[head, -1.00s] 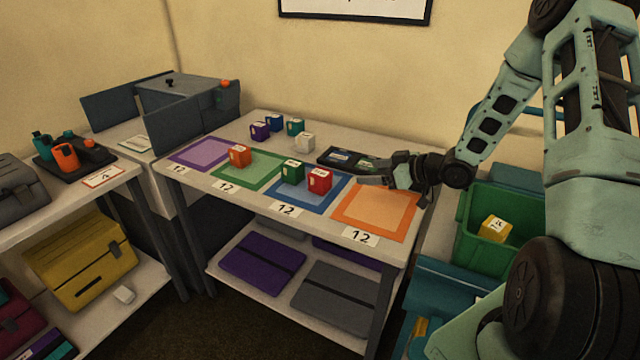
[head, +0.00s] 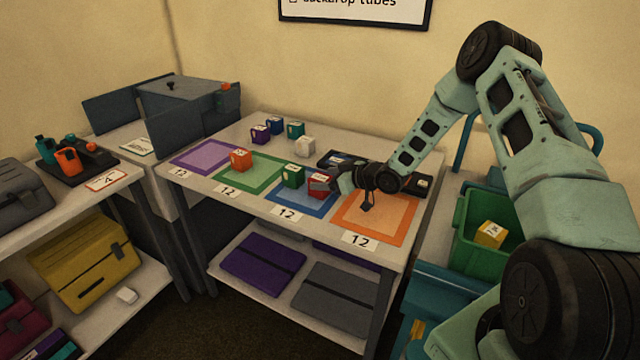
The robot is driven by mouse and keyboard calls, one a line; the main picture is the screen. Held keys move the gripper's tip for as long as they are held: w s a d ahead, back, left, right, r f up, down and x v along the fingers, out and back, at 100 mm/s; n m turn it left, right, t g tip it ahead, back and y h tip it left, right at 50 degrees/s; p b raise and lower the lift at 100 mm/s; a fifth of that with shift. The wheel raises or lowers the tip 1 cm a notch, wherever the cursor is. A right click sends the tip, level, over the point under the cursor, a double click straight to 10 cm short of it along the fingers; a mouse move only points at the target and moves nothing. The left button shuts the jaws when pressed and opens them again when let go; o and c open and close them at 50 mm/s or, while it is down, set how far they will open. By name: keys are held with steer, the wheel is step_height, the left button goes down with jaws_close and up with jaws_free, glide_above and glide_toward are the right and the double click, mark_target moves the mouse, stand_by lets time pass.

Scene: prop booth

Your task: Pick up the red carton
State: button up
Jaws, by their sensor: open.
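The red carton (head: 317,186) stands on the blue mat (head: 308,207) on the table, to the right of a green carton (head: 292,175). My gripper (head: 335,184) is at the carton's right side, low over the table, with its jaws open. The gripper hides part of the carton's right side. I cannot tell whether the fingers touch the carton or reach around it.
The orange mat (head: 375,226) is empty. A green bin (head: 469,249) with a yellow carton (head: 490,234) is at right.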

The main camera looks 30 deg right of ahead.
steer(key=shift+w+a+f, duration=0.25)
steer(key=shift+w, duration=0.25)
steer(key=c, duration=1.1)
steer(key=shift+r, duration=0.1)
